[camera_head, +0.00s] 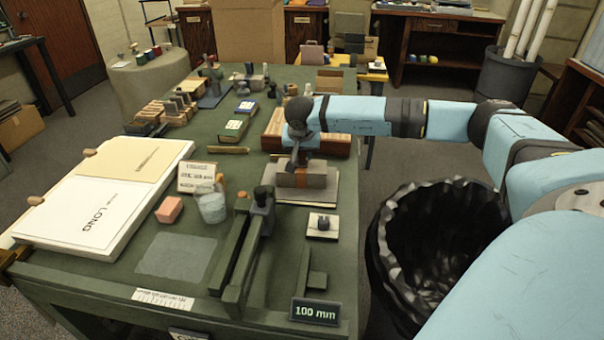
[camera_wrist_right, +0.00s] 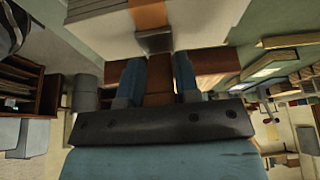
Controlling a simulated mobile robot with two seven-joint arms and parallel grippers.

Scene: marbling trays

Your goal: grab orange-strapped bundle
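The orange-strapped bundle (camera_head: 312,178) is a grey block with an orange-brown band across it. It lies on a pale stack on the green table. My right gripper (camera_head: 301,156) points down right over it and hides part of its top. In the right wrist view the orange strap (camera_wrist_right: 148,14) and a grey clasp lie beyond my right gripper (camera_wrist_right: 158,72). Its two blue fingers stand apart, with brown material showing between them. I cannot tell whether they press on it. My left gripper is not in view.
A black-lined bin (camera_head: 385,240) stands to the right of the table under my right arm. A long wooden box (camera_head: 335,146) lies just behind the bundle. A dark green press (camera_head: 245,240), a glass beaker (camera_head: 211,205) and a pink block (camera_head: 169,209) stand to the left.

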